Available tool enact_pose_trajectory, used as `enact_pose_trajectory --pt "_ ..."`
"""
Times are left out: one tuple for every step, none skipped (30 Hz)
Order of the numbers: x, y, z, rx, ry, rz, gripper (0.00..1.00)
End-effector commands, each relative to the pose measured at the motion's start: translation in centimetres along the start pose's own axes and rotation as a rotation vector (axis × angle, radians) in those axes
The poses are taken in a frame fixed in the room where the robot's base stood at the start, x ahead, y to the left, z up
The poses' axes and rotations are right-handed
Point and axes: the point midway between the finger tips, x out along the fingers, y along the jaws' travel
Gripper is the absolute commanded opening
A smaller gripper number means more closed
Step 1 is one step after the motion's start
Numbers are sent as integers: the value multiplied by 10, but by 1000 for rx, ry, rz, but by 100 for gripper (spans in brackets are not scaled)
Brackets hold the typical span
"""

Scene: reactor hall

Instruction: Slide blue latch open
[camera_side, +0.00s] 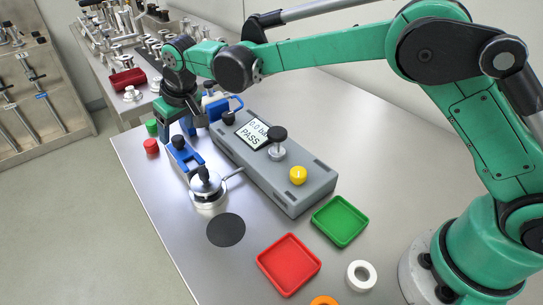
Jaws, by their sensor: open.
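My gripper (206,132) hangs over the far left end of the grey test box (262,165), with its jaws apart. I cannot pick out a separate blue latch for certain, as one may blend with these parts or be hidden by my gripper. Nothing is visibly held between the jaws.
A silver pot (209,196) with a side handle stands close below the left blue part. The box carries a black knob (277,135) and a yellow button (298,175). Red (289,264) and green trays (340,221) lie in front. The table's left front is mostly clear.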

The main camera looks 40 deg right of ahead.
Motion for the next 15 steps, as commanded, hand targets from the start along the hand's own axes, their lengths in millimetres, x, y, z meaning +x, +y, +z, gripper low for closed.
enact_pose_trajectory --pt "-8 0 0 0 0 0 65" --pt "-12 0 0 0 0 0 65" --pt "-18 0 0 0 0 0 65" --pt "-21 0 0 0 1 0 65" --pt "-24 0 0 0 1 0 65" --pt "-28 0 0 0 1 0 65" --pt "-30 0 0 0 1 0 65" --pt "-31 0 0 0 1 0 65" --pt "-33 0 0 0 1 0 65" --pt "-33 0 0 0 1 0 65" --pt "-34 0 0 0 1 0 65" --pt "-34 0 0 0 1 0 65" --pt "-34 0 0 0 1 0 65" --pt "-34 0 0 0 1 0 65" --pt "-33 0 0 0 1 0 65"
